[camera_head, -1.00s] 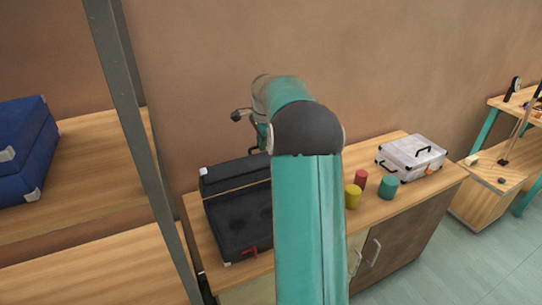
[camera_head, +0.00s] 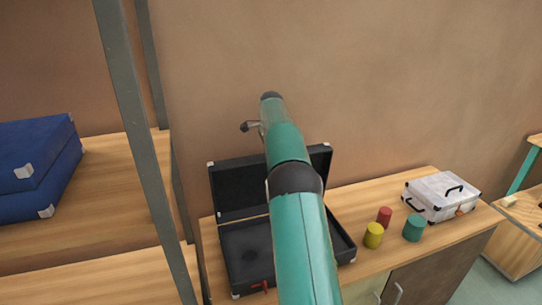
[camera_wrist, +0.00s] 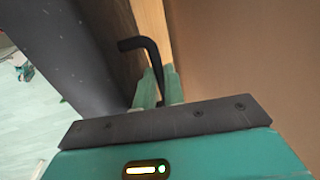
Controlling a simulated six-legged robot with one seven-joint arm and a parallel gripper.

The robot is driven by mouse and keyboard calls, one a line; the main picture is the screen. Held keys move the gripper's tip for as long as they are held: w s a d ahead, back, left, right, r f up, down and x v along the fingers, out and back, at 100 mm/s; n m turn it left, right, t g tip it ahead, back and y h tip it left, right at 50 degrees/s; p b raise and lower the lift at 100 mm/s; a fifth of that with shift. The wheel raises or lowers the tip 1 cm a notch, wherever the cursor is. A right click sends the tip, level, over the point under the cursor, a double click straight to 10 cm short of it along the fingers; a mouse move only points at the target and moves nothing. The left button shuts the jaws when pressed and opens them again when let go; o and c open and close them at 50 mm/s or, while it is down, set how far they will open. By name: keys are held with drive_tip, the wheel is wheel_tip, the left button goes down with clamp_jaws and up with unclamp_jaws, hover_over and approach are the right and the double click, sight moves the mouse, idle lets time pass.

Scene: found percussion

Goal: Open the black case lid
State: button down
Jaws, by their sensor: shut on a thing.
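The black case (camera_head: 238,283) stands on the wooden cabinet top with its lid (camera_head: 238,188) raised at the back. The lid is near upright, and the dark inside of the base is exposed. A red latch (camera_head: 259,286) shows on the base's front edge. My arm crosses in front of the case and hides its middle. In the wrist view, my gripper (camera_wrist: 160,92) has its teal fingers shut on a black bent handle (camera_wrist: 143,45). In the head view my arm hides the fingers, and I cannot tell there how the handle joins the lid.
Yellow (camera_head: 373,236), red (camera_head: 384,216) and teal (camera_head: 413,229) cylinders stand right of the case. A silver case (camera_head: 441,196) is farther right. A grey post (camera_head: 138,140) and blue case (camera_head: 38,170) are at left. The wall is close behind.

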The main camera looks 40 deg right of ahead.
drive_tip(key=shift+w, duration=0.4)
drive_tip(key=c, duration=1.5)
unclamp_jaws()
drive_tip(key=shift+r, duration=0.1)
